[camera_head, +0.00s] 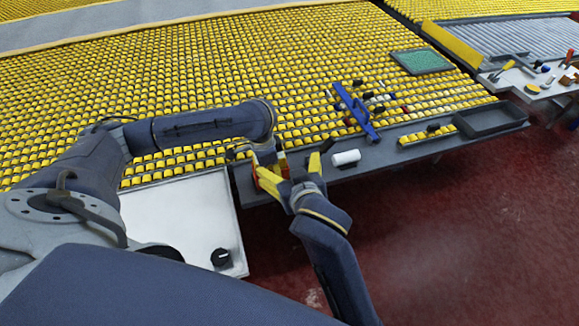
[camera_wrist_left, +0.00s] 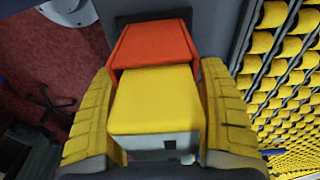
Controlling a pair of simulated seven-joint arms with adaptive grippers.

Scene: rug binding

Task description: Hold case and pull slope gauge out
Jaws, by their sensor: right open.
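An orange-and-yellow block, which looks like the case with the slope gauge (camera_wrist_left: 152,42), lies between my left gripper's fingers in the left wrist view. The near yellow part (camera_wrist_left: 155,98) has a pale grey end with a dark square. I cannot tell for sure which part is case and which is gauge. My left gripper (camera_wrist_left: 157,72) has its ridged yellow fingers close against both sides and appears shut on it. In the head view, an orange piece (camera_head: 283,160) shows under the left arm's end. My right gripper (camera_head: 291,164) is open around that place, its fingers spread.
A white roll (camera_head: 346,158) stands right of my right gripper on the grey ledge (camera_head: 385,154). A blue tool (camera_head: 356,110) lies on the yellow rows beyond. A dark tray (camera_head: 490,120) is farther right.

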